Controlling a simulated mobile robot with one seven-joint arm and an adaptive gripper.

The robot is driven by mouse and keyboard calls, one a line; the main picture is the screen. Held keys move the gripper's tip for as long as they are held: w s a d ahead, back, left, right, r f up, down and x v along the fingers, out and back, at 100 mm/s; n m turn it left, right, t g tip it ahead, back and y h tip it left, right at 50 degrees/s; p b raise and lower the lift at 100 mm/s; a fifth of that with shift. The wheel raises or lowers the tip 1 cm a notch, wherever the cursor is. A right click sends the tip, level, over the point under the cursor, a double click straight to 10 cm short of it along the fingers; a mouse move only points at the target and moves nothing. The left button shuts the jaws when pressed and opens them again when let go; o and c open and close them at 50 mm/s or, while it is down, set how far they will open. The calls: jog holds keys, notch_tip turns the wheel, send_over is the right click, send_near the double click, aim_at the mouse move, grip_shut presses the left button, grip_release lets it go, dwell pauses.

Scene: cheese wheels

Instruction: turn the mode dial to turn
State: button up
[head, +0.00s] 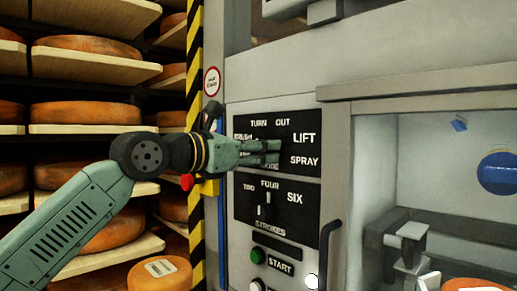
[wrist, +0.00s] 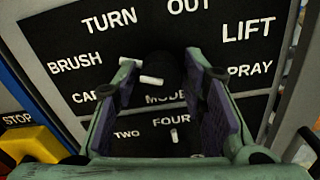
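The mode dial (wrist: 165,68) is a dark knob with a white mark, in the middle of a black panel (wrist: 75,55) in the wrist view. White words ring it: BRUSH at left, TURN (wrist: 109,21) at upper left, OUT at top, LIFT and SPRAY at right. I cannot tell surely which word the dial points at. My gripper (wrist: 162,78) is open, with one finger on each side of the dial; contact is not clear. In the head view my gripper (head: 275,152) covers the dial, and TURN (head: 258,123) shows above it.
Below is a strokes selector (head: 265,205) with TWO, FOUR and SIX, then a green START button (head: 258,255). A red stop knob (head: 187,182) on a yellow box is at left. A dark handle (head: 327,245) stands at right. Cheese shelves (head: 90,65) fill the left.

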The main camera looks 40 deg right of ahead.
jog(key=c, duration=0.8)
jog(key=shift+m, duration=4.3)
jog(key=o, duration=1.1)
jog(key=shift+o, duration=0.2)
